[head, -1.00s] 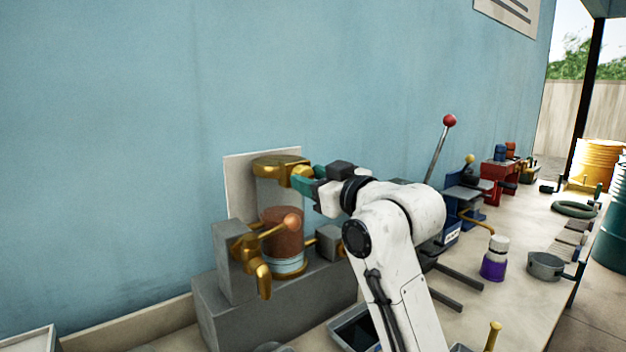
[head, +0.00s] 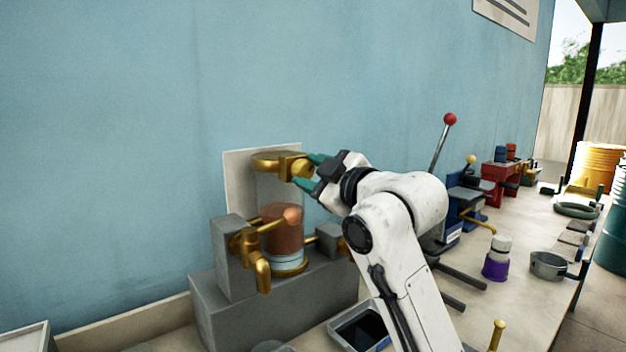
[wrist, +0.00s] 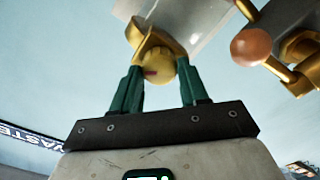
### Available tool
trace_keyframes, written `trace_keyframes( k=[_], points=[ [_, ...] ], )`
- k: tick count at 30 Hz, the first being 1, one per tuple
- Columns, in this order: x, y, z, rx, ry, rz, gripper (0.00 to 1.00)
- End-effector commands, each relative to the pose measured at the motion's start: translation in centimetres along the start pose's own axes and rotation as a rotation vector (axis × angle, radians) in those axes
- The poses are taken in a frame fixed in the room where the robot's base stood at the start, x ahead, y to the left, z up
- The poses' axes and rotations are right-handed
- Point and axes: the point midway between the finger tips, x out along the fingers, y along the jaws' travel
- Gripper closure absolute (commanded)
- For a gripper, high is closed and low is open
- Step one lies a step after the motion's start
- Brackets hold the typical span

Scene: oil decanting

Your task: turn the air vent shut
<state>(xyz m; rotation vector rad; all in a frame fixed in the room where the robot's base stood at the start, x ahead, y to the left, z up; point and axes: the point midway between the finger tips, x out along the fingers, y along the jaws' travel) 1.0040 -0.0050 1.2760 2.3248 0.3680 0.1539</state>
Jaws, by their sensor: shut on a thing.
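The air vent is a round brass knob (head: 302,168) on the brass cap (head: 270,162) of a clear cylinder (head: 266,192) with red-brown liquid over a pale layer. My gripper (head: 311,171) is at the knob, its green fingers above and below it in the head view. The wrist view shows the knob (wrist: 158,68), with a small red mark, between the fingertips (wrist: 160,75). My gripper is shut on the knob; the finger contact itself is not clear to see.
A brass lever with an orange ball (head: 291,215) and a brass spout (head: 262,272) stand in front of the cylinder, below my gripper. A grey tray (head: 345,335) lies below. A red-knobbed lever (head: 449,120) rises to the right. A blue wall is close behind.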

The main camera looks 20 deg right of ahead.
Motion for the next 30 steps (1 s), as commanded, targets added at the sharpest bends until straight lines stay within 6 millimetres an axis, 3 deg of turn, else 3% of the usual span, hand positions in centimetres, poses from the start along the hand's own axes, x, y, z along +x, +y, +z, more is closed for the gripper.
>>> trace_keyframes(
  k=[18,30],
  points=[
    [0.01,-0.28,0.23,-0.586,-0.001,-0.001,0.87],
    [0.03,-0.32,0.21,-0.875,0.0,-0.003,0.87]
  ],
)
